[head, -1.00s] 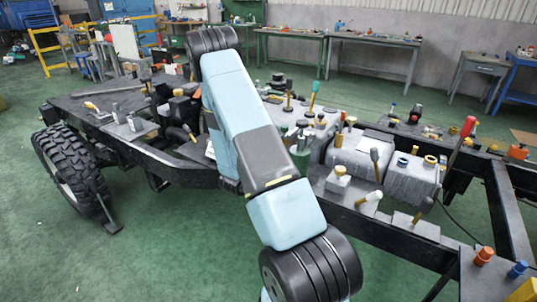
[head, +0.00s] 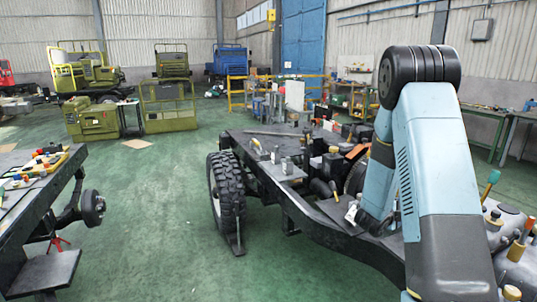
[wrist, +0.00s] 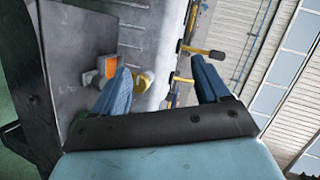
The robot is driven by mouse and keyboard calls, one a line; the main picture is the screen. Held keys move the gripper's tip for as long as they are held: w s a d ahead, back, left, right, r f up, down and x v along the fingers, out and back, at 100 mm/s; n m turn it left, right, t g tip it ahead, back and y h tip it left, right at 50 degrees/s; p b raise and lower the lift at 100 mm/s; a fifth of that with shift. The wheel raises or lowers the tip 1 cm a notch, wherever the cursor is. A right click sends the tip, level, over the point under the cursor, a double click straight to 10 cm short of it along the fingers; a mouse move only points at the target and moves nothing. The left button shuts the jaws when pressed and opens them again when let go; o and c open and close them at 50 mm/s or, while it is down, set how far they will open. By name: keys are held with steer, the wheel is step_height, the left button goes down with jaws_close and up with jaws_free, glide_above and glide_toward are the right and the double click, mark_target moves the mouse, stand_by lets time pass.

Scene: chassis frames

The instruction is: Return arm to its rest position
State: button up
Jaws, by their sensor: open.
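My gripper (wrist: 162,72) is in the wrist view with its two blue fingers spread apart, and nothing is held between them. Beyond the fingers is a grey surface with an orange-faced block (wrist: 107,66) and a yellow-ringed fitting (wrist: 143,81) behind the left finger; I cannot tell how far off they are. In the head view my light-blue and black arm rises at the right, bent at a high joint, in front of the chassis frame (head: 320,228). I cannot make out the gripper clearly there.
A large black wheel (head: 228,190) stands at the chassis's near left end. Tools and parts crowd its top. A second frame (head: 52,205) with a parts tray (head: 37,166) is at the left. Green floor (head: 150,225) lies clear between them.

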steer(key=a+r+n+t+y, duration=0.2)
steer(key=a+r+n+y, duration=0.45)
steer(key=a+r, duration=0.45)
steer(key=s+a+r+n+g+y, duration=0.1)
steer(key=s+a+r+n+y, duration=0.1)
steer(key=s+a+r+n, duration=0.2)
steer(key=s+a+r+n+g+y, duration=0.1)
steer(key=s+a+r+n, duration=0.3)
steer(key=s, duration=0.6)
steer(key=s+a+r+n+g+y, duration=0.1)
steer(key=s+a+r+n+y, duration=0.1)
steer(key=s+a+r+n, duration=0.2)
steer(key=s+r+n, duration=0.1)
steer(key=s, duration=0.2)
steer(key=shift+r+y, duration=0.35)
steer(key=shift+r, duration=0.05)
steer(key=s+r+n+g, duration=0.1)
steer(key=s+n, duration=0.4)
steer(key=s, duration=1)
steer(key=shift+g+h, duration=0.4)
steer(key=shift+g, duration=0.4)
